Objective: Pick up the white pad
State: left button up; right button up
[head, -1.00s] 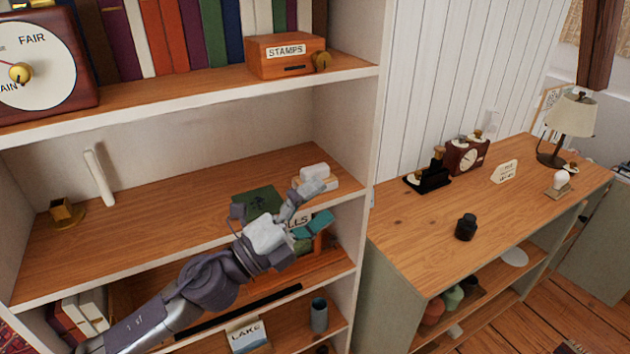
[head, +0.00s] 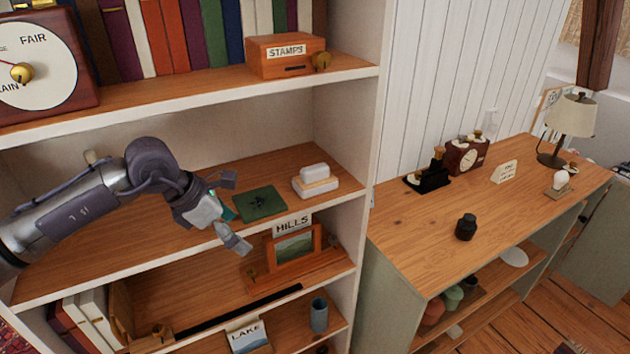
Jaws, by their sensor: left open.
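The white pad (head: 315,172) sits on a pale, wood-edged base (head: 316,187) towards the right end of the middle shelf. My left gripper (head: 236,210) is open and empty near the front of that shelf. It is to the left of the pad and apart from it, with the dark green square (head: 260,204) between them. Teal shows on the inner side of its fingers. My right gripper is not in view.
The upper shelf (head: 190,88) holds books, a dial and a stamps box (head: 287,56) above the pad. The bookcase's right side wall (head: 358,150) stands close to the pad. Below is a framed picture (head: 294,246) with a HILLS card. A desk (head: 410,215) stands to the right.

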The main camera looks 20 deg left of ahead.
aim_at(317, 179)
jog(key=i+l, duration=0.15)
jog(key=i, duration=0.7)
